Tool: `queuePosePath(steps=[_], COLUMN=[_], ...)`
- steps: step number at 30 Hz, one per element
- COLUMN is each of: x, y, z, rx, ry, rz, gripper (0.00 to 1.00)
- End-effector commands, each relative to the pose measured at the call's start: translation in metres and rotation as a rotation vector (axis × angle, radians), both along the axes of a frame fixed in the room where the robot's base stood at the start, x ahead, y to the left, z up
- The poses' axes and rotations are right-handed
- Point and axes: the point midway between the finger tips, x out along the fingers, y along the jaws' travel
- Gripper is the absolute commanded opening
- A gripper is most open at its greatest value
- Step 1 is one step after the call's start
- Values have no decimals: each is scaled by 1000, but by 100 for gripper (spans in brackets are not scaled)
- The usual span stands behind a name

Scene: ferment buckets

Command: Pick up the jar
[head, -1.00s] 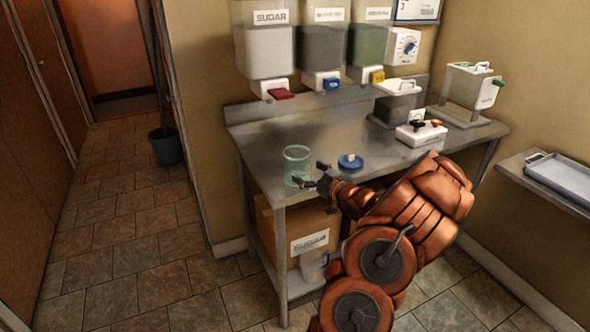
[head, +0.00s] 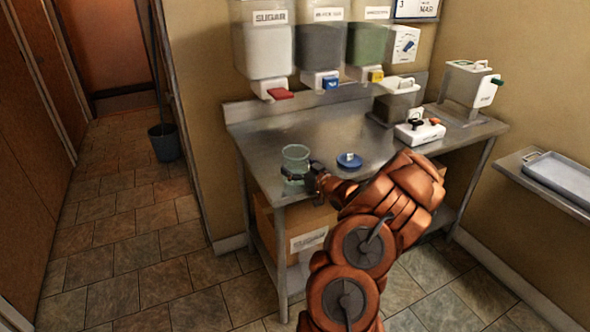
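The jar (head: 296,157) is clear, greenish glass and stands upright near the left front corner of the steel table. My gripper (head: 295,178) is at the jar's lower part, reaching in from the right. A dark finger shows against the jar's near side. The far finger is hard to make out, so I cannot tell whether the fingers are closed on the glass. The jar appears to rest on the table.
A blue lid (head: 349,161) lies right of the jar on the table (head: 262,140). Dispensers, including one marked SUGAR (head: 268,45), hang above the back edge. A white device (head: 420,131) stands farther right. A cardboard box (head: 305,232) is on the lower shelf.

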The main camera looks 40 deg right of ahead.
Motion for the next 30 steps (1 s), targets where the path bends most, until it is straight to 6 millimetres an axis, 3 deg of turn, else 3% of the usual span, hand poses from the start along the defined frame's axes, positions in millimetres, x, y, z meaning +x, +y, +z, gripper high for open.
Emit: queuePosePath(steps=[2, 13, 23, 30], x=[0, 0, 0, -1], y=[0, 0, 0, 0], z=[0, 0, 2, 19], rx=[0, 0, 0, -2], ry=[0, 0, -1, -2], rz=[0, 0, 0, 0], gripper=[79, 41, 39, 39])
